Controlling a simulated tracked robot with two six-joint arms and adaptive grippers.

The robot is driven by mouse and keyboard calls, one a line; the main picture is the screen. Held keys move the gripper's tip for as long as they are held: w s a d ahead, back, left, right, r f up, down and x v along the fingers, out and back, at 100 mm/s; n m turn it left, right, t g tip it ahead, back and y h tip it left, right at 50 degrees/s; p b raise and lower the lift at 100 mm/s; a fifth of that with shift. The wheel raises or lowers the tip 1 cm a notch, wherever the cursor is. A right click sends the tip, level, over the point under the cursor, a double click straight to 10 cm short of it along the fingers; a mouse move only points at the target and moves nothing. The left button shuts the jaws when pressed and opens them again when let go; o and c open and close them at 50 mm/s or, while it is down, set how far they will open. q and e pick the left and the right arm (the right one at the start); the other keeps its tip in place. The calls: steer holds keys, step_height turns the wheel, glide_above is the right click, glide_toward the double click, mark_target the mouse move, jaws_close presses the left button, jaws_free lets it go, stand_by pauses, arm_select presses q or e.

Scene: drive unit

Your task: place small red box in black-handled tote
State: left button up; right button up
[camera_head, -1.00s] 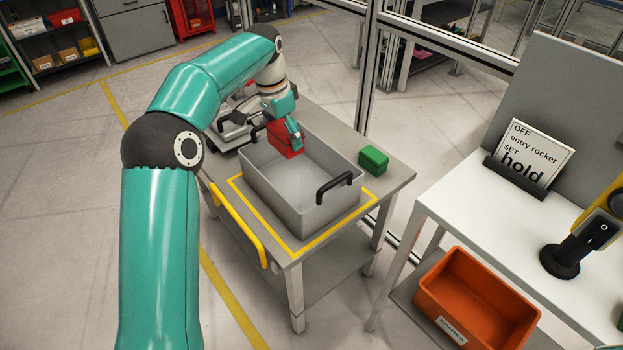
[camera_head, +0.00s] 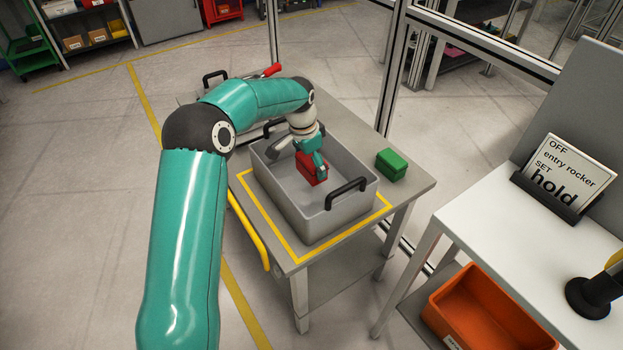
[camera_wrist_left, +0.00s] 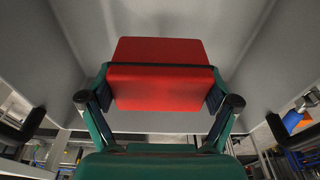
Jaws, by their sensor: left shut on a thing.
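The small red box (camera_head: 311,170) is held by my left gripper (camera_head: 313,163) inside the grey tote, over its middle. The tote (camera_head: 285,207) has black handles (camera_head: 345,191) and stands on the table within a yellow outline. In the left wrist view the red box (camera_wrist_left: 160,75) sits between both fingers of my left gripper (camera_wrist_left: 160,98), with the tote's grey walls around it. I cannot tell whether the box touches the tote floor. My right gripper is not in view.
A green box (camera_head: 391,164) sits on the table right of the tote. Another grey tray with a black handle (camera_head: 214,78) and a red-handled item (camera_head: 271,71) lie behind my arm. An orange bin (camera_head: 480,310) and a sign (camera_head: 566,176) are at the right.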

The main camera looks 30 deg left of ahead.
mark_target(307, 161)
arm_select(q)
steer(key=shift+f, duration=2.9)
steer(key=o, duration=1.1)
steer(key=shift+f, duration=0.1)
steer(key=r, duration=0.4)
steer(key=s+r, duration=0.1)
steer(key=r, duration=0.7)
steer(key=shift+s+a, duration=0.35)
steer(key=shift+s, duration=0.05)
steer(key=shift+r, duration=0.15)
